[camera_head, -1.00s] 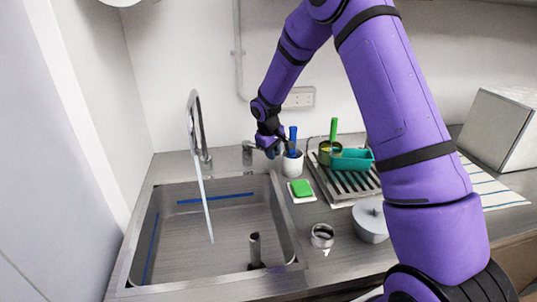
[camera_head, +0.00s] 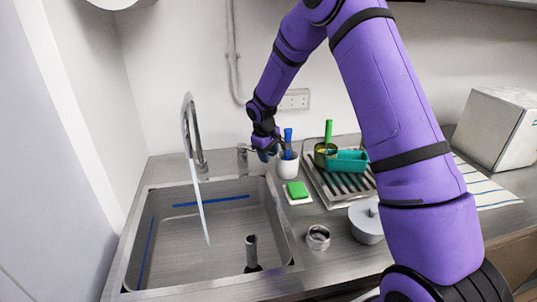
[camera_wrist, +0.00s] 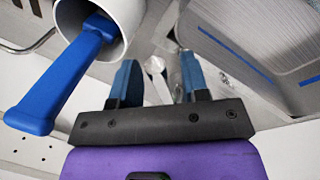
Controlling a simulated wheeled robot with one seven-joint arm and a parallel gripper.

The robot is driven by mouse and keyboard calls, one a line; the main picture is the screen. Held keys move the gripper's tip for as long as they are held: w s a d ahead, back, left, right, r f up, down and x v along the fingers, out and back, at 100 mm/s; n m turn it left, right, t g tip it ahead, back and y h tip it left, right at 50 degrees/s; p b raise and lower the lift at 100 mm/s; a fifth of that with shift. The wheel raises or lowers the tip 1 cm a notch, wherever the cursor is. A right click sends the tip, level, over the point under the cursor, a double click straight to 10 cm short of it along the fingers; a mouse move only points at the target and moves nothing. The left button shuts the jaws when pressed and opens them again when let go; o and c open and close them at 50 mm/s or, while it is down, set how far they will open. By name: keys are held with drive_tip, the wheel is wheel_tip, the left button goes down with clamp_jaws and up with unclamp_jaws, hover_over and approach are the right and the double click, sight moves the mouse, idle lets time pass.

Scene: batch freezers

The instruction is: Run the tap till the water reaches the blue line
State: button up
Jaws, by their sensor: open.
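The curved chrome tap (camera_head: 193,130) stands behind the left of the steel sink (camera_head: 279,222), and a stream of water (camera_head: 200,212) falls from it into the basin. A blue line (camera_head: 211,201) runs along the basin's back wall, and another stretch shows on the left wall (camera_head: 147,247). I cannot make out a water surface. A short metal post (camera_head: 243,157) stands behind the sink's right side. My gripper (camera_head: 264,153) is beside it, on its right. In the wrist view my gripper (camera_wrist: 158,78) is open, with metal fittings showing between and behind its fingers; contact is unclear.
A white cup (camera_head: 288,168) with a blue-handled tool stands close right of my gripper. A standpipe (camera_head: 251,253) rises in the basin.

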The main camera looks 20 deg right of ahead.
wheel_tip(320, 180, up, 10)
drive_tip(key=s+a, duration=0.1)
drive_tip(key=shift+a+r, duration=0.2)
drive_tip(key=shift+a, duration=0.2)
idle(7.0)
